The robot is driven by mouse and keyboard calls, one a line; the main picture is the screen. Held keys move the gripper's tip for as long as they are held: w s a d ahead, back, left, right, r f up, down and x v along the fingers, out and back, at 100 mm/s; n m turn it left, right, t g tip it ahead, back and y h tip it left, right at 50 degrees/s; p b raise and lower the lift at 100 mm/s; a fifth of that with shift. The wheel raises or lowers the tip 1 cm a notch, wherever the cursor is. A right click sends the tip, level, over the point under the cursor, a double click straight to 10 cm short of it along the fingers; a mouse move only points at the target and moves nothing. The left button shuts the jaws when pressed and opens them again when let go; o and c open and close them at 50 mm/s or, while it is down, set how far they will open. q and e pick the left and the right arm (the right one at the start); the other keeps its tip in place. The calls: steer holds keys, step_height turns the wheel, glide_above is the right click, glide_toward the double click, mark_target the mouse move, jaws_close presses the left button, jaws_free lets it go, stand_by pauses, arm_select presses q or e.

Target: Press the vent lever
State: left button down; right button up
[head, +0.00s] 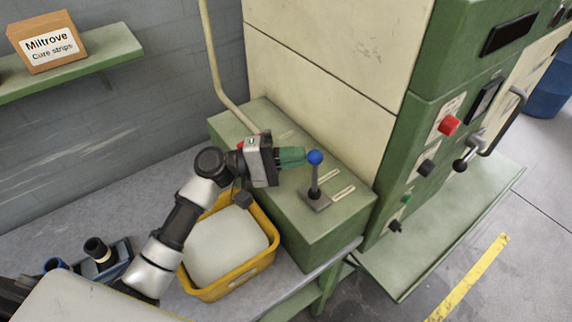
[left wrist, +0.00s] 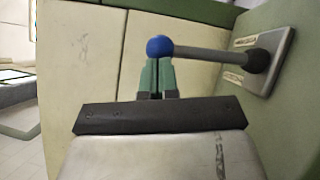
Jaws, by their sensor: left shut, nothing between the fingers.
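The vent lever (head: 315,181) is a grey rod with a blue ball knob, standing near upright from a square plate on top of a green box. My left gripper (head: 303,156) has green fingers and is shut, with its tips right at the blue knob. In the left wrist view the vent lever (left wrist: 215,55) runs from its plate at the right to the blue knob, which sits just beyond the shut fingertips of the left gripper (left wrist: 156,66). I cannot tell whether the tips touch the knob. My right gripper is not in view.
A yellow bin (head: 227,287) holding a pale block stands below my left arm, beside the green box (head: 330,235). A tall cream and green machine (head: 330,60) rises behind. A shelf with a cardboard box (head: 47,42) is at upper left. Open floor lies at lower right.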

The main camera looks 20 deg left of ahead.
arm_select(q)
steer(key=s+d+m+y, duration=0.1)
steer(key=s+d+m, duration=0.1)
steer(key=d+m, duration=0.1)
steer(key=s+d+m+g+y+p, duration=0.1)
steer(key=shift+s+d+r+y, duration=0.25)
steer(key=shift+d+r+y, duration=0.05)
steer(key=shift+d, duration=0.05)
stand_by(0.4)
stand_by(0.5)
